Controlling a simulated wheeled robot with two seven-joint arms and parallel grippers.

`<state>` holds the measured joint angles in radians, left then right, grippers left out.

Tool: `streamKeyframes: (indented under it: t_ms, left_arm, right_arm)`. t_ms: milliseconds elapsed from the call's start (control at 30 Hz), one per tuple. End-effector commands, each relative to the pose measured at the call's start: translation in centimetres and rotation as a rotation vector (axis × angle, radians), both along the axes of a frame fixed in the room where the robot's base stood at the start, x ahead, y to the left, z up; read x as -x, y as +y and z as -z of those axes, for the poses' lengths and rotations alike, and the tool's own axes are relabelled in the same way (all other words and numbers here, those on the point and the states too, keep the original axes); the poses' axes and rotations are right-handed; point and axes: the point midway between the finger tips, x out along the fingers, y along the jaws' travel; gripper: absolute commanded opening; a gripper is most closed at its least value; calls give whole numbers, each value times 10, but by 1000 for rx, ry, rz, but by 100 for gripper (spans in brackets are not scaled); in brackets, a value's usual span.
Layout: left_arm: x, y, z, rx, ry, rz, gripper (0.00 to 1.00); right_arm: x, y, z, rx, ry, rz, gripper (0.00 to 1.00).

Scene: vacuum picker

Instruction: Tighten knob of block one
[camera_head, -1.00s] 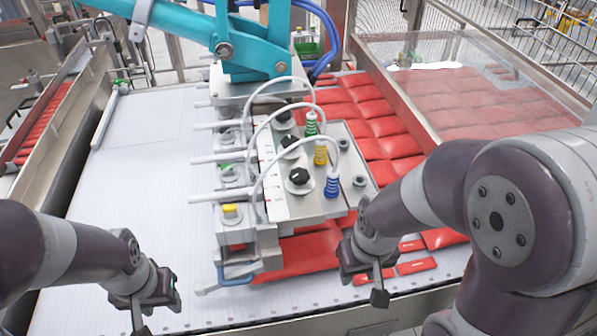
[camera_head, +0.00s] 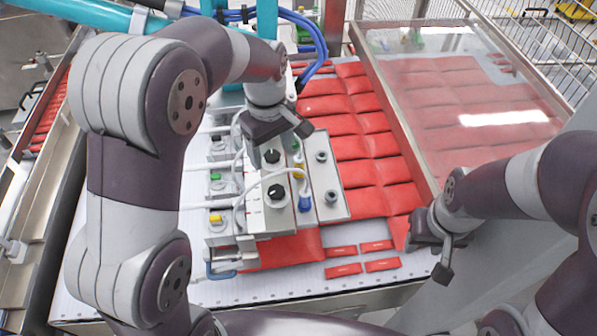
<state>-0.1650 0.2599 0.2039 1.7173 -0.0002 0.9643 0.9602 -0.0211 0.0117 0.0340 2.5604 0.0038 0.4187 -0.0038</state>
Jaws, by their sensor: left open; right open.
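The picker head carries a row of blocks with black knobs. The near knob (camera_head: 277,197) is beside the blue fitting (camera_head: 304,198), and the middle knob (camera_head: 271,157) is beside the yellow fitting (camera_head: 299,171). The far knob is hidden by my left gripper. No label shows which block is block one. My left gripper (camera_head: 279,144) is open and empty, pointing down over the far end of the row, beside the green fitting (camera_head: 296,146). I cannot tell whether it touches the far knob. My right gripper (camera_head: 430,260) is open and empty, to the right of the blocks.
Red packs (camera_head: 345,124) lie behind and right of the picker. Several small red packs (camera_head: 343,269) lie at the near edge. White hoses (camera_head: 262,184) arch over the blocks. A clear cover (camera_head: 450,110) stands at right.

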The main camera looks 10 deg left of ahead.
Motion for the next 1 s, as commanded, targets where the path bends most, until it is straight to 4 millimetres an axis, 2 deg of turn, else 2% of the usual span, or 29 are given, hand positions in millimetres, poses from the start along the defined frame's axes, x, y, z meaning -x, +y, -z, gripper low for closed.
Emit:
streamKeyframes:
  t_ms: [333,367,400,500,700,933,1000]
  left_arm:
    - [0,0,86,1,-2,-10,69]
    - [1,0,88,1,-1,-10,69]
    - [1,0,87,0,3,-10,69]
    - [1,0,105,0,1,-10,69]
    - [0,0,124,1,-2,-9,69]
    - [0,0,126,1,-4,-9,69]
    - [0,0,126,1,-4,-9,46]
  right_arm:
    - [0,0,76,-1,-1,0,43]
    - [0,0,73,-1,1,0,43]
    - [0,0,58,-1,1,0,43]
    - [-1,0,51,-1,-2,0,43]
    - [0,0,47,-1,-2,0,43]
    - [0,0,48,-1,-1,0,43]
    - [0,0,48,-1,-1,0,43]
